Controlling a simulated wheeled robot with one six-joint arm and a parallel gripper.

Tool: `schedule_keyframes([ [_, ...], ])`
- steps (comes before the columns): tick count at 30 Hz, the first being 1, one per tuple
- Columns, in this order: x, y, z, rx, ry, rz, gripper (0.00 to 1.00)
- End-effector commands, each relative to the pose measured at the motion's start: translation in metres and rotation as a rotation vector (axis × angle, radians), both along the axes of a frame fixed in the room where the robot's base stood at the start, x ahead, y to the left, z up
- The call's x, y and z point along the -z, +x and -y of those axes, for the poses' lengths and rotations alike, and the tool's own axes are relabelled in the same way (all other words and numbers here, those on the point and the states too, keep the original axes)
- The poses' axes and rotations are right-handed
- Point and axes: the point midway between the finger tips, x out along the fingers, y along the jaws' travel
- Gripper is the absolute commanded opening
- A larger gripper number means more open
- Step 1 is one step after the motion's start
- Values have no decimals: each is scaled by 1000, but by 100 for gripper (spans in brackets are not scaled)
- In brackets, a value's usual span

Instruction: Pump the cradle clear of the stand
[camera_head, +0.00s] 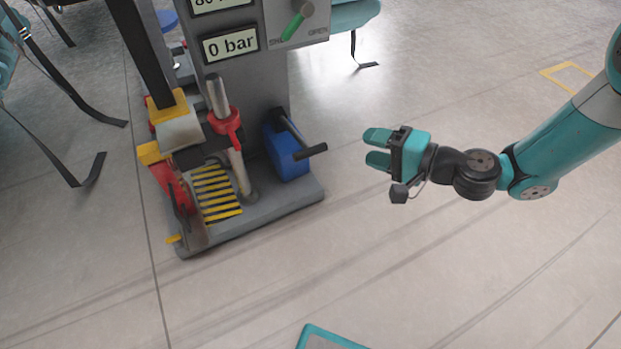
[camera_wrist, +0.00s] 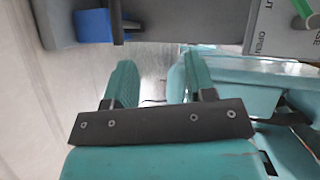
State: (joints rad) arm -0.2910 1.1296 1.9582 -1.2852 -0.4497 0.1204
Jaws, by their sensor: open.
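A grey stand (camera_head: 274,212) rises from a flat base at the left. A grey block with a yellow top, perhaps the cradle (camera_head: 180,131), sits under a dark upright bar; I cannot tell whether it touches the stand. A silver post (camera_head: 216,93) with a red collar (camera_head: 226,124) stands beside it. A blue box (camera_head: 283,151) with a black handle (camera_head: 305,144) is on the stand's right side. My gripper (camera_head: 377,148) is open and empty, in the air right of the handle and apart from it. Its two teal fingers (camera_wrist: 162,72) also show in the wrist view.
Red parts (camera_head: 175,192) and a yellow-black striped plate (camera_head: 216,193) lie low on the base. The floor around my gripper is clear.

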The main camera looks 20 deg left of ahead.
Motion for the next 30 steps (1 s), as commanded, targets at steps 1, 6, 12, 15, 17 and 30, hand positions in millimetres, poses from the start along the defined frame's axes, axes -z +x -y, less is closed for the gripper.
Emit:
schedule_keyframes([
  [1,47,2,0,34,20,-32,50],
  [6,98,7,2,120,68,-94,50],
  [12,113,11,-4,147,83,-112,50],
  [15,115,15,-17,144,83,-109,50],
  [17,118,18,-29,142,85,-108,50],
  [30,137,47,-122,141,83,-107,50],
])
